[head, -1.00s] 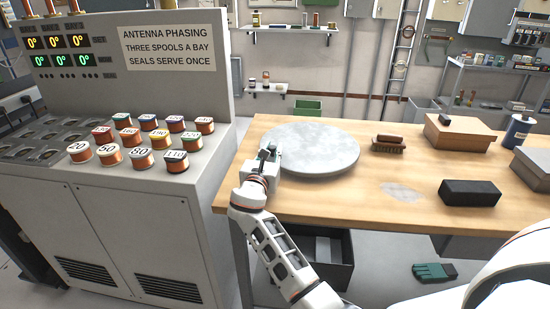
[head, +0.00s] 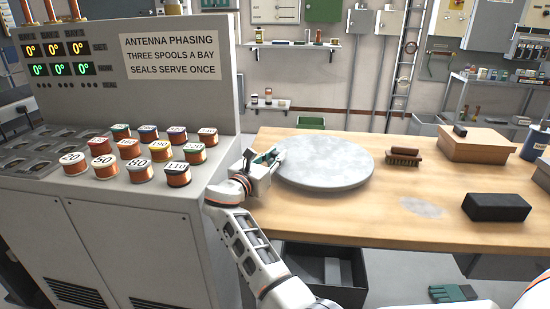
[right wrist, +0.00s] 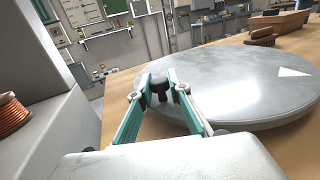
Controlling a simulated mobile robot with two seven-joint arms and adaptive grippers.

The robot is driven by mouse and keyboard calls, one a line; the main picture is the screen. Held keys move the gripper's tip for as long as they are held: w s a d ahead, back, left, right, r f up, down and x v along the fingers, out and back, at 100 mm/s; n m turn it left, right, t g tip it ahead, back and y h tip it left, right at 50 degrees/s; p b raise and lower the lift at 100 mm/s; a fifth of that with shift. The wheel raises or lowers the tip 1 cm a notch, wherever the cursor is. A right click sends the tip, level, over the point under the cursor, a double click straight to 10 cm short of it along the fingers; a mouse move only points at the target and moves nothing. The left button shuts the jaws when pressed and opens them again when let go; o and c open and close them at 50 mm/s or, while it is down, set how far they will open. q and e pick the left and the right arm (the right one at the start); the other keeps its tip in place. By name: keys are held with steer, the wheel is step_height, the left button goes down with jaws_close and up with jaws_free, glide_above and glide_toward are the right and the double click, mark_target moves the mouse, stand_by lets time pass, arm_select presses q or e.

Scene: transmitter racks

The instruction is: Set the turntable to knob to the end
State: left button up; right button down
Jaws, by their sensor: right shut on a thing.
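The turntable (head: 325,162) is a round grey disc lying on the wooden bench, and it fills much of the right wrist view (right wrist: 240,80). A small dark knob (right wrist: 159,84) stands at its rim. My right gripper (head: 273,156) is at the left edge of the disc. In the right wrist view its teal fingers (right wrist: 160,82) are closed around the knob. In the head view the knob is mostly hidden by the fingers. My left gripper is not in view.
A grey console (head: 140,240) with several numbered copper spools (head: 138,172) stands close left of my right arm. On the bench are a brush (head: 404,157), a cardboard box (head: 473,146) and a black block (head: 496,207).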

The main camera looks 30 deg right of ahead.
steer(key=c, duration=1.9)
jaws_free()
step_height(320, 180, up, 10)
steer(key=shift+r, duration=0.1)
